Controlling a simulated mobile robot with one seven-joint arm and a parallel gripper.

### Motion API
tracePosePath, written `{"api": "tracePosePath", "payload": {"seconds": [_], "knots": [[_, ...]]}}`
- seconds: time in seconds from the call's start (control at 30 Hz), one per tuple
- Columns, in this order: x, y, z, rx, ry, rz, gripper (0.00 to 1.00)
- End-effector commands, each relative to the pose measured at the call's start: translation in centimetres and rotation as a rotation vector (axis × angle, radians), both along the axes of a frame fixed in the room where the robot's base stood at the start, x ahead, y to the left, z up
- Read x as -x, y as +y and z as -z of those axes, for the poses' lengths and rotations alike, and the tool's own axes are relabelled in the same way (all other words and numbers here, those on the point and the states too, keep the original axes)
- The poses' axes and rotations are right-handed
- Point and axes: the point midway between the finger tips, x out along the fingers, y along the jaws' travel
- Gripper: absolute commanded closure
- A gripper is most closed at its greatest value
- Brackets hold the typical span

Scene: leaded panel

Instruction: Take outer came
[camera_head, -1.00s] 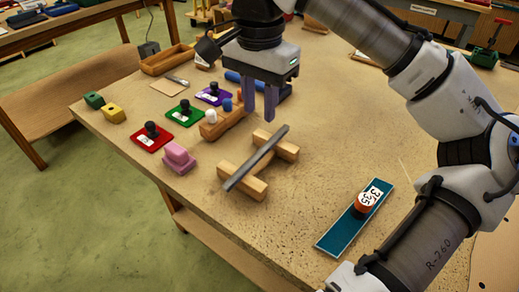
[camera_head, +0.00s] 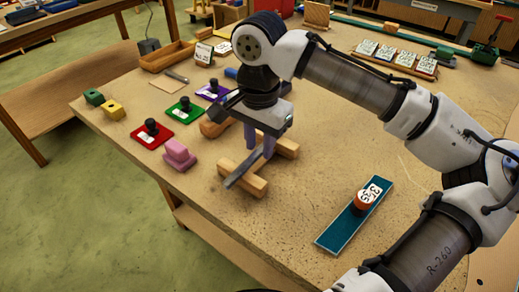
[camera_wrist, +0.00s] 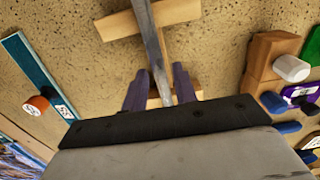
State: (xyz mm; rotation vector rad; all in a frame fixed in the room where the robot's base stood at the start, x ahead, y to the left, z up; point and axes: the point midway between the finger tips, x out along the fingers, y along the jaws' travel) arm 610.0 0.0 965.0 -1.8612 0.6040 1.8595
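The outer came, a long grey metal bar (camera_head: 239,173), lies across two wooden blocks, a far one (camera_head: 287,149) and a near one (camera_head: 254,187). It also shows in the wrist view (camera_wrist: 152,38), running from the top edge down between my fingers. My gripper (camera_head: 260,152) points down over the bar. In the wrist view its two purple fingers (camera_wrist: 159,71) stand apart, one on each side of the bar. A gap shows between the left finger and the bar; the right finger is close to it, contact unclear. My wrist hides the bar's far end in the head view.
A teal strip (camera_head: 334,232) with an orange-sided labelled roll (camera_head: 367,197) lies to the right. A pink block (camera_head: 178,154), a red pad (camera_head: 151,136) and a green pad (camera_head: 184,110) lie to the left. Bare table lies between the blocks and the teal strip.

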Motion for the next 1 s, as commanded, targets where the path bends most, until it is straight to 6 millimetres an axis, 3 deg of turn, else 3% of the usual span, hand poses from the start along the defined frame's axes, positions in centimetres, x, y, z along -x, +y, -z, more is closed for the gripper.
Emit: {"api": "tracePosePath", "payload": {"seconds": [0.07,0.27,0.73,0.87,1.0], "knots": [[0.0,0.0,0.0,0.0,0.0,0.0,0.74],[0.0,0.0,0.0,0.0,0.0,0.0,1.0],[0.0,0.0,-0.8,0.001,0.0,0.001,1.0],[-0.1,0.0,-2.3,0.0,-0.001,0.001,1.0],[-0.1,0.1,-5.4,0.0,-0.004,0.0,1.0]]}}
